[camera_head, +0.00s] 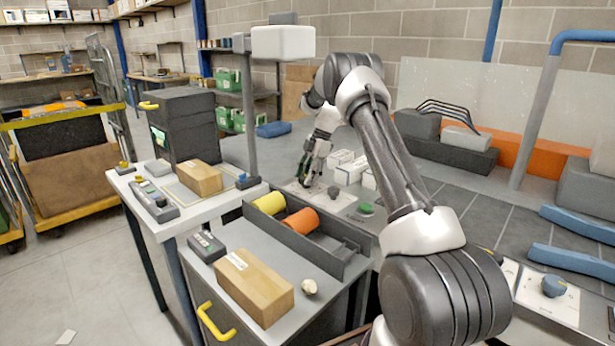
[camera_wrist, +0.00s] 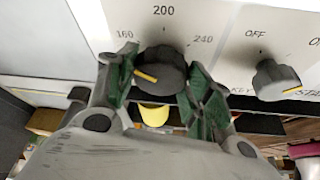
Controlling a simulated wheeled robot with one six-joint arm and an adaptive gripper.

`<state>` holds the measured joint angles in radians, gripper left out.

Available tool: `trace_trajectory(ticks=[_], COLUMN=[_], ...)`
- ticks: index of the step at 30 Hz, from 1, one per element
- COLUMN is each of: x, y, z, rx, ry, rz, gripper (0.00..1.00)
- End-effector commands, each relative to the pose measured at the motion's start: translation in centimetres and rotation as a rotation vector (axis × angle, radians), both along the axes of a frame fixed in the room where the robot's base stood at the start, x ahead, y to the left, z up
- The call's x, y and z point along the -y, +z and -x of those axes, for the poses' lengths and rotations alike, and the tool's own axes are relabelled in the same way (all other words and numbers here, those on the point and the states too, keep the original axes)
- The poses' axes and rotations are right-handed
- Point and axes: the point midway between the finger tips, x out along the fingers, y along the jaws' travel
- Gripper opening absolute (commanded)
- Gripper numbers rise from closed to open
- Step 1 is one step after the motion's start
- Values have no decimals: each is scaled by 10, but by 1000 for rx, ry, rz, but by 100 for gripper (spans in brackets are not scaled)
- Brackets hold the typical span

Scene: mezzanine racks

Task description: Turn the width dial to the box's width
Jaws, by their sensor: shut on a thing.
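My gripper (camera_wrist: 163,78) is shut on a dark round dial (camera_wrist: 160,60) in the wrist view, one green-padded finger on each side. The dial's yellow pointer line lies at its lower left, below the 160 mark; the printed scale reads 160, 200 and 240. In the head view my gripper (camera_head: 310,172) is at the left part of a pale control panel (camera_head: 345,206); the dial is not clear there. One cardboard box (camera_head: 252,288) with a white label lies on the grey bench. Another cardboard box (camera_head: 200,179) lies on the white table. I cannot tell which box is meant.
A second dark knob (camera_wrist: 275,80) with OFF and KEY labels sits right of the dial. A green button (camera_head: 365,208) is on the panel. Yellow (camera_head: 269,203) and orange (camera_head: 302,220) rolls lie in a tray nearby. White boxes (camera_head: 350,170) stand behind the panel.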

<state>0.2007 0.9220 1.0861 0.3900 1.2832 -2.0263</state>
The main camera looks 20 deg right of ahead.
Motion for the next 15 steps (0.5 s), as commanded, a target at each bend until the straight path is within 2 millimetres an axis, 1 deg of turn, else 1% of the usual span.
trace_trajectory(ticks=[14, 15], x=[2, 2], y=[-1, 0], z=[0, 0], rx=[0, 0], ry=[13, 13], rz=[3, 3], gripper=[27, 56])
